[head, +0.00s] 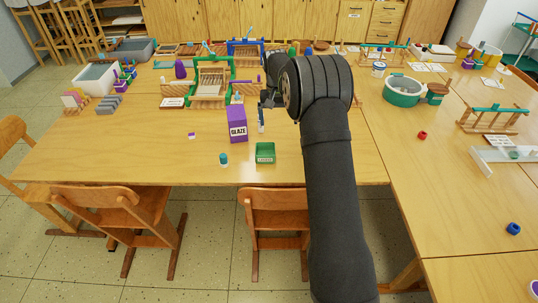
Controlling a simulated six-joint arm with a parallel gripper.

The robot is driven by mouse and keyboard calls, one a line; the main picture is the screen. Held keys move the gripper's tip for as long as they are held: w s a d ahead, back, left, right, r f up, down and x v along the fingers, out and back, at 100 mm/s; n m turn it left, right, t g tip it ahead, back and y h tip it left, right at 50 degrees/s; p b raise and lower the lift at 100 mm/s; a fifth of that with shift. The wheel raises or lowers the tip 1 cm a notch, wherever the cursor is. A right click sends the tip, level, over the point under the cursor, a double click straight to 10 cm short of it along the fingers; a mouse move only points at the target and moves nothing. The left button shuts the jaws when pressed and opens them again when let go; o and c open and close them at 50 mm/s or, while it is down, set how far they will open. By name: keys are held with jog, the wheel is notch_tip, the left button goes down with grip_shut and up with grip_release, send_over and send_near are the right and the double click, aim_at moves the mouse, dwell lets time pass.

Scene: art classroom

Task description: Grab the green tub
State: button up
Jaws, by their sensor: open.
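A small green open-topped tub (265,153) with a pale label on its front stands near the front edge of the wooden table (120,155). A larger round green tub (403,91) stands on the right-hand table. My gripper (266,103) is open, behind the small green tub and beside the purple GLAZE box (237,123), with the small tub apart from it. My arm hides part of the table to the right of the gripper. The fingertips are small and partly hard to make out.
A small teal-capped jar (224,159) stands left of the small tub. A green wooden loom (210,83) stands behind the GLAZE box. Wooden chairs (275,208) stand at the front edge. The table's left front is mostly clear.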

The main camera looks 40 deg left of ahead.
jog(key=s+a+r+y, duration=0.1)
jog(key=s+a, duration=0.2)
jog(key=a, duration=0.1)
send_near(265, 149)
jog(key=shift+s+d+f, duration=0.15)
jog(key=shift+s+d, duration=0.3)
jog(key=shift+d, duration=0.1)
jog(key=shift+s+d+f, duration=0.15)
jog(key=shift+s+d, duration=0.35)
jog(key=shift+d, duration=0.05)
jog(key=shift+s+d+f, duration=0.1)
jog(key=shift+d+f, duration=0.05)
jog(key=shift+f, duration=1.4)
jog(key=shift+d+f, duration=0.1)
jog(key=shift+f, duration=1.45)
jog(key=c, duration=1.1)
jog(key=shift+r, duration=0.1)
